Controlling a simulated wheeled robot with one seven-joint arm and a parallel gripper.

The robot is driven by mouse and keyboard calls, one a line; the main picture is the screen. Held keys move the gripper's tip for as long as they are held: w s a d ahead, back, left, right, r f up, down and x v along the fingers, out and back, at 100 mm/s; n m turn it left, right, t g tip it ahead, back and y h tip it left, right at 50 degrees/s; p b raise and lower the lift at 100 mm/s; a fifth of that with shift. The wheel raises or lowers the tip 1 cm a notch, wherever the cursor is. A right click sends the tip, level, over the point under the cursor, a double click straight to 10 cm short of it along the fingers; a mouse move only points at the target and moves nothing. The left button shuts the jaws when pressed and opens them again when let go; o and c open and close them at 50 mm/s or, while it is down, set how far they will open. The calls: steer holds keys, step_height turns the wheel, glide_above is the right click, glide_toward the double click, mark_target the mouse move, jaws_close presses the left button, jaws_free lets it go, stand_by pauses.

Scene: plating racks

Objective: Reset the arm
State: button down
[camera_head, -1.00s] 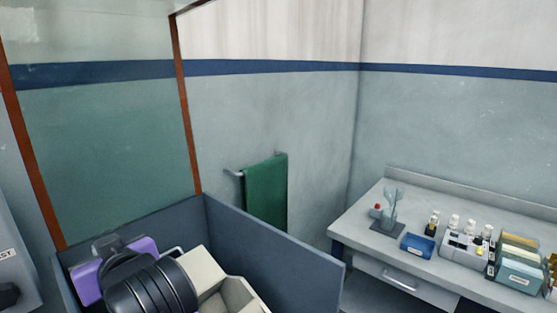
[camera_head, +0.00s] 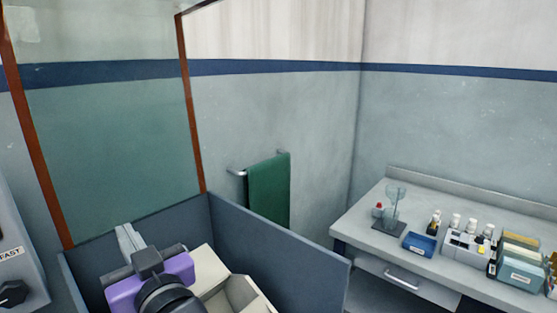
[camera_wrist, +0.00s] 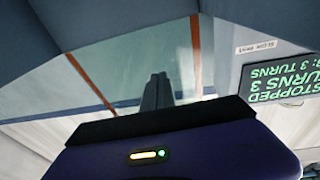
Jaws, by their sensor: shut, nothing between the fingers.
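My gripper (camera_head: 126,238) is at the lower left of the head view, in front of the low grey-blue panel. Its purple body and dark wrist show, with the fingers pointing up and away. In the wrist view my gripper (camera_wrist: 157,88) has its fingers together in the middle of the picture, shut with nothing between them. The fingers appear clear of any object.
A counter (camera_head: 365,238) at right holds bottles and boxes. A green towel (camera_head: 268,190) hangs on the wall. A lit display (camera_wrist: 282,82) shows in the wrist view.

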steer(key=s+d+f+m+t+h, duration=0.2)
steer(key=s+d+f, duration=0.3)
steer(key=d, duration=0.4)
steer(key=s+d+f+m+t+h, duration=0.15)
steer(key=s+d+f, duration=0.35)
steer(key=d, duration=0.5)
steer(key=s+d+f+m+t+h, duration=0.2)
steer(key=s+d+f+h, duration=0.1)
steer(key=d+f, duration=0.5)
steer(key=s+d+f+m+g+h, duration=0.1)
steer(key=s+d+f+g+h, duration=0.1)
steer(key=s+d, duration=0.6)
steer(key=s+d+f+m+g+h, duration=0.2)
steer(key=s+d+f+h, duration=0.3)
steer(key=s+d, duration=0.4)
steer(key=s+b, duration=0.1)
steer(key=s, duration=0.6)
steer(key=shift+s+d+f+g, duration=0.15)
steer(key=shift+s+d+g, duration=0.05)
steer(key=shift+s+g, duration=0.15)
